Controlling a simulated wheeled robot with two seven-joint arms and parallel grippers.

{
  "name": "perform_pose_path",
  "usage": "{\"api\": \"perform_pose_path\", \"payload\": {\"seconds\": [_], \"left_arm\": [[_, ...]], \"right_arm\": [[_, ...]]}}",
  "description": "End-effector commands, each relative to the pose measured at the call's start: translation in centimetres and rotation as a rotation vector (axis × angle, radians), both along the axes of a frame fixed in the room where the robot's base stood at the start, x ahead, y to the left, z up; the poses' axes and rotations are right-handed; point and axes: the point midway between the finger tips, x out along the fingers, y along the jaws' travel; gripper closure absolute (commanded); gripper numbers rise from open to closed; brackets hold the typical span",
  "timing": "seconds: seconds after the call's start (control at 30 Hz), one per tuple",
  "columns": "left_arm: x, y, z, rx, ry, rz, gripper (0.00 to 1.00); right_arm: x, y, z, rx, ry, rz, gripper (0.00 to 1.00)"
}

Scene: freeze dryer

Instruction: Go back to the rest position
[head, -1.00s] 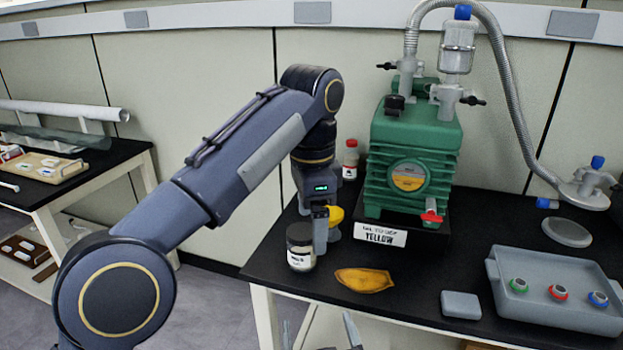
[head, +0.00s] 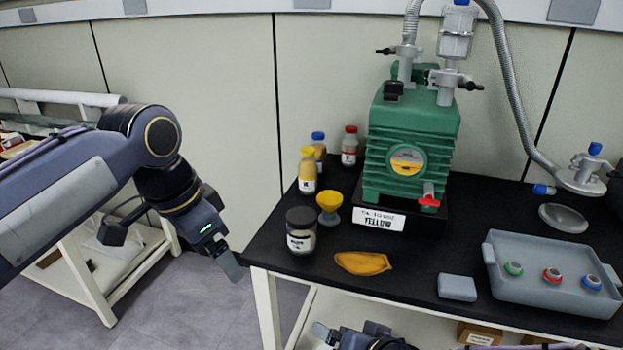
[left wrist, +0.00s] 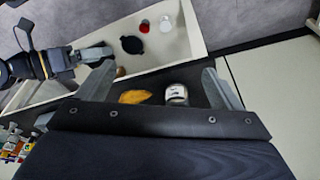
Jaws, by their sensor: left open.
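My left gripper (head: 228,264) hangs empty off the left edge of the black bench, tilted down. In the left wrist view its two fingers (left wrist: 157,72) stand wide apart. The dark-lidded jar (head: 301,232) stands upright near the bench's left front corner, apart from the gripper. It also shows beyond the fingers in the left wrist view (left wrist: 176,95). Part of my right arm shows at the bottom of the head view, with its gripper (head: 324,333) low in front of the bench; its jaw state is unclear.
A yellow funnel-like cup (head: 329,204), yellow-capped bottle (head: 308,172) and orange-yellow flat piece (head: 362,263) are near the jar. The green pump (head: 412,150) stands behind. A grey tray (head: 540,296) holds coloured rings at right. Left of the bench is open floor; a side table (head: 95,268) stands beyond.

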Motion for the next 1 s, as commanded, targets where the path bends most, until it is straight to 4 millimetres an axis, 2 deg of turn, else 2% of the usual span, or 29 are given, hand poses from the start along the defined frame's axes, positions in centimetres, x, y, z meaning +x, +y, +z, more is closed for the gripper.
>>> {"api": "perform_pose_path", "payload": {"seconds": [0.03,0.1,0.23,0.4,0.7,0.73,1.0], "left_arm": [[-2.0,1.8,-1.1,-0.035,-0.009,0.086,0.12],[-4.4,3.5,-2.9,-0.092,-0.018,0.206,0.12],[-8.4,5.3,-6.4,-0.196,-0.033,0.415,0.12],[-12.2,6.0,-10.3,-0.301,-0.046,0.617,0.12],[-16.7,5.5,-15.9,-0.451,-0.067,0.89,0.12],[-16.5,5.6,-14.1,-0.448,-0.067,0.883,0.12],[-16.4,5.6,-7.8,-0.444,-0.064,0.874,0.12]], "right_arm": [[-0.5,-1.5,1.2,0.048,0.029,0.005,0.11],[-1.9,-3.1,2.4,0.077,0.069,0.039,0.11],[-4.9,-6.4,4.1,0.069,0.119,0.083,0.11],[-8.6,-9.9,4.8,0.0,0.17,0.092,0.11],[-14.6,-14.5,4.8,-0.153,0.281,0.03,0.11],[-14.5,-14.3,6.4,-0.149,0.283,0.039,0.11],[-14.3,-14.2,12.4,-0.144,0.282,0.045,0.11]]}}
